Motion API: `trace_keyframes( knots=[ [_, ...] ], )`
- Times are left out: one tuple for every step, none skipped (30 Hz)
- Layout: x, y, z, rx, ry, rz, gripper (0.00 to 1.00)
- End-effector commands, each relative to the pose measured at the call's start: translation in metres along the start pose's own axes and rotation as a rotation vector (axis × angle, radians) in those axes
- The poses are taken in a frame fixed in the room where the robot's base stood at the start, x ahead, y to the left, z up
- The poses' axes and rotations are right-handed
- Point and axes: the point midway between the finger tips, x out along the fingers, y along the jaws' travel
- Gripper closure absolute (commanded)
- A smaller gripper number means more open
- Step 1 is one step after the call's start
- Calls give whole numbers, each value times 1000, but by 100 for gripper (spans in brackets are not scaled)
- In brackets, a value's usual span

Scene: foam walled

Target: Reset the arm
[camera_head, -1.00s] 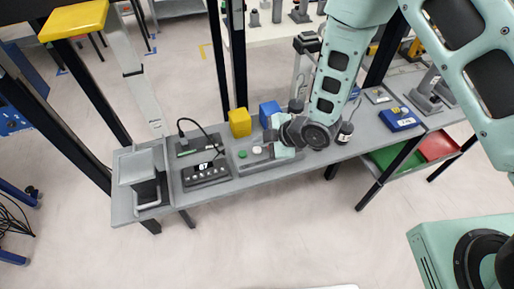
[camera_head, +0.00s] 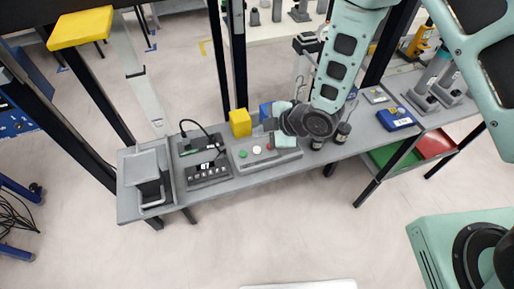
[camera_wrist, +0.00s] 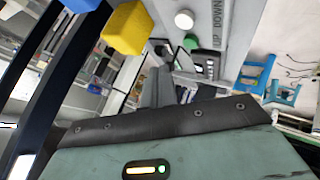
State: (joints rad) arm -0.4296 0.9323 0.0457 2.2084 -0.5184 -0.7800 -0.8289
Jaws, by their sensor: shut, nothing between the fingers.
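My arm reaches down over the long grey bench (camera_head: 240,185) in the head view. Its dark wrist joint (camera_head: 318,123) is above the bench beside the button panel, and hides part of what lies behind it. In the head view I cannot make out the fingertips.
The button panel (camera_head: 260,160) has green, white and red buttons. A yellow block (camera_head: 240,122) and a partly hidden blue block (camera_head: 266,110) stand behind it. Dark jars (camera_head: 342,133) stand right of my wrist. Black posts rise around the bench.

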Motion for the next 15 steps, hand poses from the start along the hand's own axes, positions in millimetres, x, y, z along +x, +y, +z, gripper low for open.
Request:
trace_keyframes(
  knots=[
    [0, 0, 0, 0, 0, 0, 100],
    [0, 0, 0, 0, 0, 0, 100],
    [0, 0, 0, 0, 0, 0, 100],
    [0, 0, 0, 0, 0, 0, 100],
    [0, 0, 0, 0, 0, 0, 100],
    [0, 0, 0, 0, 0, 0, 100],
    [0, 0, 0, 0, 0, 0, 100],
    [0, 0, 0, 0, 0, 0, 100],
    [0, 0, 0, 0, 0, 0, 100],
    [0, 0, 0, 0, 0, 0, 100],
    [-1, 1, -1, 5, -3, 0, 100],
    [-5, 4, -4, 20, -13, -2, 100],
    [-8, 6, -6, 36, -26, -6, 100],
    [-13, 8, -8, 56, -41, -9, 100],
    [-21, 12, -12, 91, -66, -15, 100]
  ],
)
